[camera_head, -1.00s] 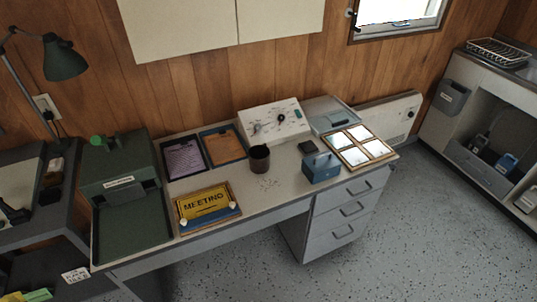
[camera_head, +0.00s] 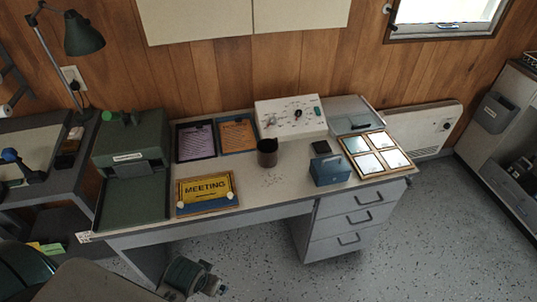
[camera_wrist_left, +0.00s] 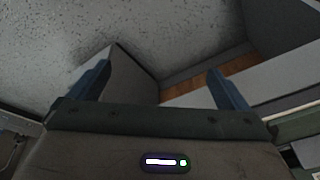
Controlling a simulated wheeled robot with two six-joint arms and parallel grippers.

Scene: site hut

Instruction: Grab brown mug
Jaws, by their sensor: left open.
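The brown mug (camera_head: 267,152) stands upright on the desk (camera_head: 290,180), in front of a white control panel box (camera_head: 290,117). The mug is dark brown, and I cannot make out its handle. In the left wrist view my left gripper (camera_wrist_left: 160,85) is open and empty, its two blue fingers spread apart over the grey speckled floor. The mug is not in the left wrist view. No gripper shows in the head view.
A yellow MEETING sign (camera_head: 207,190) and a blue box (camera_head: 330,170) stand either side of the mug's front. Two framed sheets (camera_head: 196,141) lie left of it. A green machine (camera_head: 131,160) fills the desk's left end. A cable reel (camera_head: 186,275) is on the floor.

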